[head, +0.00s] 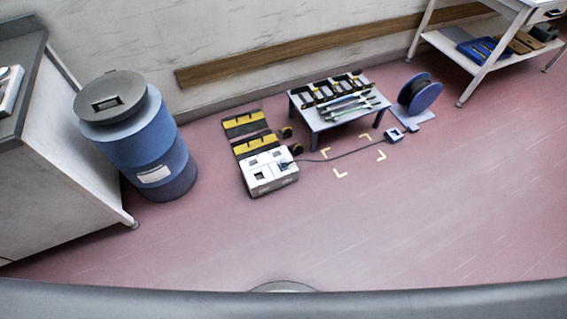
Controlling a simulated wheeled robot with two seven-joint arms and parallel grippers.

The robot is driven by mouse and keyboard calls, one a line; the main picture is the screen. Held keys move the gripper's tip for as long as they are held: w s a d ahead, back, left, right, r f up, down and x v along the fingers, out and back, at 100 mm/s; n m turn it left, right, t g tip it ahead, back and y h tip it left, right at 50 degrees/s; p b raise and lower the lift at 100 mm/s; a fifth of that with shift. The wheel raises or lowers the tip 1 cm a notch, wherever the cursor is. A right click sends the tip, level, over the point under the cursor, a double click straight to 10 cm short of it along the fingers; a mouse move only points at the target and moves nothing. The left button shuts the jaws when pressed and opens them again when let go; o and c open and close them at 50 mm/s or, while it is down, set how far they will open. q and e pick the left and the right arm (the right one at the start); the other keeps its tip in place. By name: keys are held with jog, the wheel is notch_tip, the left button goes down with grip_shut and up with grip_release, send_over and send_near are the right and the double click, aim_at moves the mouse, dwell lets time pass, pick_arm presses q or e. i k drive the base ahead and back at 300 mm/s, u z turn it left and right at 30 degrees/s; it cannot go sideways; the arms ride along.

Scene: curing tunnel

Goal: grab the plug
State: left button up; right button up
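A dark cable (345,154) runs over the floor from a white-topped grey box (270,181) to a small blue-grey square piece (394,135) near a cable reel. A small blue part (284,164) sits at the box's right side where the cable ends. Which of these end pieces is the plug is too small to tell. The box top has several dark square openings. Neither of my grippers shows in the head view.
A low table (318,122) holds racks and rods. The reel (420,95) stands beside it. A blue barrel (143,150) and cabinet (60,165) are left, a white cart (480,55) far right. The front floor is clear.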

aim_at(282, 165)
jog(key=k, duration=1.15)
jog(key=z, duration=1.25)
jog(key=i, duration=1.35)
jog(key=z, duration=0.5)
jog(key=i, duration=1.4)
jog(key=u, duration=0.95)
jog(key=i, duration=0.8)
jog(key=u, duration=1.3)
jog(key=i, duration=0.3)
jog(key=u, duration=0.25)
